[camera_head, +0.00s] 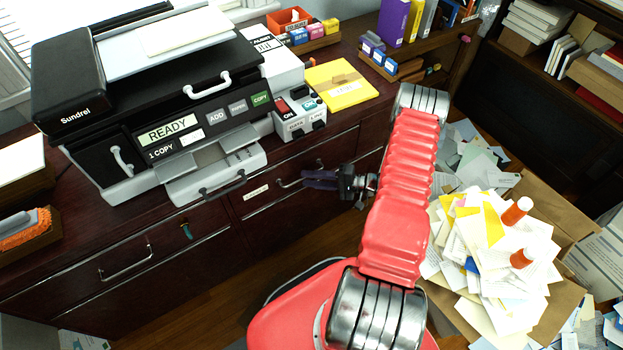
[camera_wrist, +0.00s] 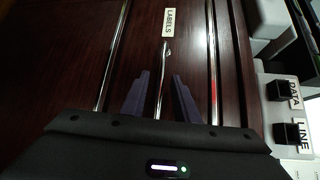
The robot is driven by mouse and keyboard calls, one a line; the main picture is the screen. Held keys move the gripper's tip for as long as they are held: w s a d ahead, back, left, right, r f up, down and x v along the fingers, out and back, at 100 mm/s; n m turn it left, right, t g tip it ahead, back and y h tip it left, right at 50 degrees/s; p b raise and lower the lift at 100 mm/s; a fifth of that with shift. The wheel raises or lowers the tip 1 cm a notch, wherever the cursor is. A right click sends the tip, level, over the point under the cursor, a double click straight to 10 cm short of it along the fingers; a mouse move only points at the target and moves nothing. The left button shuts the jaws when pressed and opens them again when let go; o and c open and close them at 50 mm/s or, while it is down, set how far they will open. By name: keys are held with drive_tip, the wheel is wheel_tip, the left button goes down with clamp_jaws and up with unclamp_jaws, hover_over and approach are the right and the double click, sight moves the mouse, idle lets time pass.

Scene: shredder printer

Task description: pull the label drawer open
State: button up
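The label drawer (camera_head: 270,205) is in the dark wood cabinet, right of the printer's lower tray; its front looks flush with the cabinet. In the wrist view its white plate reads LABELS (camera_wrist: 170,22). Its thin metal handle (camera_wrist: 165,52) stands below the plate in that view, and it also shows in the head view (camera_head: 287,184). My gripper (camera_wrist: 160,75) is open, with its two dark purple fingers on either side of the handle and a gap showing on both sides. In the head view my gripper (camera_head: 312,179) is at the drawer front, partly overlapping the handle.
The printer (camera_head: 170,110) and a small box with DATA and LINE switches (camera_head: 297,118) stand on the cabinet top. A paper-filled cardboard box (camera_head: 545,300) is right of my arm. Another drawer handle (camera_head: 125,262) is at lower left. Floor shows in front of the cabinet.

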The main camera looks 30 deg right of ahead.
drive_tip(key=shift+c, duration=0.3)
clamp_jaws()
drive_tip(key=shift+f, duration=0.15)
idle(1.1)
